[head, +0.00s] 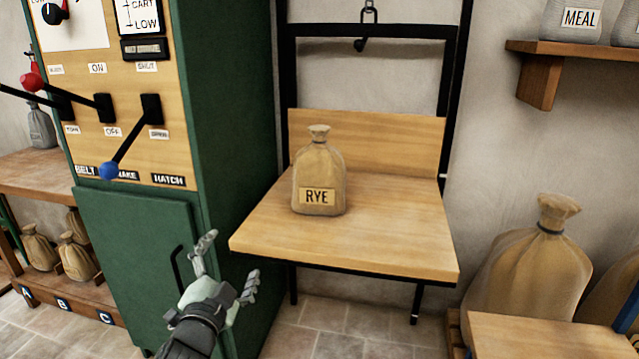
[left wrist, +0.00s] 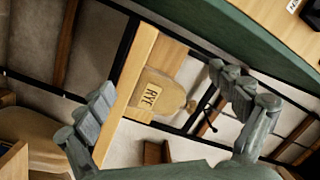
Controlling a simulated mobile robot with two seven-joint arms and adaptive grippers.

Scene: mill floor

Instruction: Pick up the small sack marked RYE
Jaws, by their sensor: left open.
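The small tan sack marked RYE (head: 318,172) stands upright on the wooden platform (head: 400,235) of a black-framed hoist, tied at its neck. My left gripper (head: 230,263) is open and empty, in front of and to the left of the platform, lower than the sack and apart from it. In the left wrist view the RYE sack (left wrist: 160,92) shows beyond and between the spread fingers (left wrist: 165,110). My right gripper is not in view.
A green control cabinet (head: 235,120) with levers stands close left of the platform. A large sack (head: 530,265) stands at the right, near a wooden surface (head: 550,335). A shelf (head: 580,50) with sacks hangs upper right. The platform around the sack is clear.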

